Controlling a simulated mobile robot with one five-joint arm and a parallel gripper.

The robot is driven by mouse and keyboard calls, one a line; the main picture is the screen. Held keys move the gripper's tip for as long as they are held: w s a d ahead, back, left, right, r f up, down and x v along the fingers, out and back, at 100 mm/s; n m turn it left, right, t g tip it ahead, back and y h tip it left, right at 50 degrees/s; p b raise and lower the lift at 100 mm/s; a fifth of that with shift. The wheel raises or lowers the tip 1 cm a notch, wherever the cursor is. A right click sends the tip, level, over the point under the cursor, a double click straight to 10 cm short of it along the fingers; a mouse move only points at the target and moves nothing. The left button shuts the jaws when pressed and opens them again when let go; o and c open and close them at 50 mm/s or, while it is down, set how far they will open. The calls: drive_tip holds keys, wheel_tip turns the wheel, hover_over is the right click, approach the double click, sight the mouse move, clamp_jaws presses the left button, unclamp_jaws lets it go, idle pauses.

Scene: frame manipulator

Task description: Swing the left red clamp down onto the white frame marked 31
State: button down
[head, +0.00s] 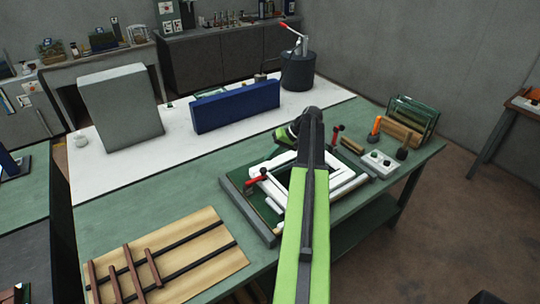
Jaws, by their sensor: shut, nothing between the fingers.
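The white frame (268,194) lies in a dark-edged green fixture (232,193) on the green workbench. My arm crosses it and hides its middle and part of its right side. I cannot read a number on it. The left red clamp (256,178) is at the frame's left side, its red handle pointing left; I cannot tell whether its arm touches the frame. Another red-handled clamp (336,131) stands upright at the far right side. My gripper (281,138) is shut and empty, above the far edge of the fixture, apart from the left clamp and partly hidden by my wrist.
A grey control box (379,163) and an orange-handled tool (375,128) stand right of the fixture. A wooden board with dark rails (190,250) lies front left. A blue block (237,107) and a grey block (121,108) stand behind.

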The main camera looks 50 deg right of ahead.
drive_tip(key=s+d+r+p, duration=0.2)
drive_tip(key=s+d+r, duration=0.1)
drive_tip(key=d, duration=0.3)
drive_tip(key=shift+s+d+p, duration=0.15)
drive_tip(key=shift+s+p, duration=0.15)
drive_tip(key=shift+s, duration=0.55)
drive_tip(key=shift+r, duration=0.15)
